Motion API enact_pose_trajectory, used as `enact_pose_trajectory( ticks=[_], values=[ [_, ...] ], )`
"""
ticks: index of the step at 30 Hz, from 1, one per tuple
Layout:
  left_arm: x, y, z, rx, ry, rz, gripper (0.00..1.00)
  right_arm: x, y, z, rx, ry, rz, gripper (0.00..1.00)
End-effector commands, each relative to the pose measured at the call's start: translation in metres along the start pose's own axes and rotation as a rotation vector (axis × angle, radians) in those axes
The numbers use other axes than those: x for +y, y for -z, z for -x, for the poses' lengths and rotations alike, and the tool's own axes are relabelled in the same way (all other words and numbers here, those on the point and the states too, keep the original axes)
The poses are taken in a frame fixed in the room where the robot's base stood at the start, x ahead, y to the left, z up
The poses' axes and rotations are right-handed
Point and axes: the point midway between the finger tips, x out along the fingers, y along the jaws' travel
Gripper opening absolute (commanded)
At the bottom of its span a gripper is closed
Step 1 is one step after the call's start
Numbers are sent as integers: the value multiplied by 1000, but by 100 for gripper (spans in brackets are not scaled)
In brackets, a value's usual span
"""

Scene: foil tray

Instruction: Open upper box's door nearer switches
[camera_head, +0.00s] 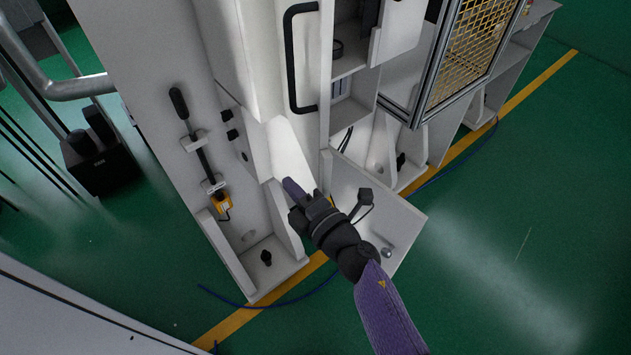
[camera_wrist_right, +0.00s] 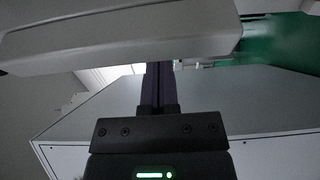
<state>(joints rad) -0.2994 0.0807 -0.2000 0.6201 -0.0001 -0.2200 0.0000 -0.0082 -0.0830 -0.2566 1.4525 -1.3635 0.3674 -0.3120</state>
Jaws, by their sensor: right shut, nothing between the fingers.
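The white cabinet of the machine (camera_head: 232,55) stands in the upper middle of the head view. A black bar handle (camera_head: 288,60) is on its white front, beside an open shelf space. Small black switches (camera_head: 230,124) sit on the panel to the left of and below the handle. My right gripper (camera_head: 288,186) is shut and empty, below the handle and in front of the lower white part. In the right wrist view its purple fingers (camera_wrist_right: 158,88) are together, with a pale bar (camera_wrist_right: 120,38) crossing beyond them. Whether they touch anything is unclear. My left gripper is not in view.
A yellow mesh guard (camera_head: 478,45) in a metal frame stands to the right. A black lever (camera_head: 192,135) is on the left panel. A white base plate (camera_head: 407,228) with small fittings lies below my right arm. Green floor (camera_head: 500,240) is open at the right.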

Motion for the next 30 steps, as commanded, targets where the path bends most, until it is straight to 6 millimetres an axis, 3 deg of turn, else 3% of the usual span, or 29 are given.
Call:
enact_pose_trajectory(
  ticks=[3,8,20,30],
  values=[
    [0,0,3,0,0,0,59,0,-20,8,-1,1,2,0],
    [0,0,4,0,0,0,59,0,-35,14,-1,1,1,0],
    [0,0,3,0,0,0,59,-1,-40,16,6,0,1,0],
    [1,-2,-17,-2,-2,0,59,-4,-90,31,203,1,3,0]
  ],
)
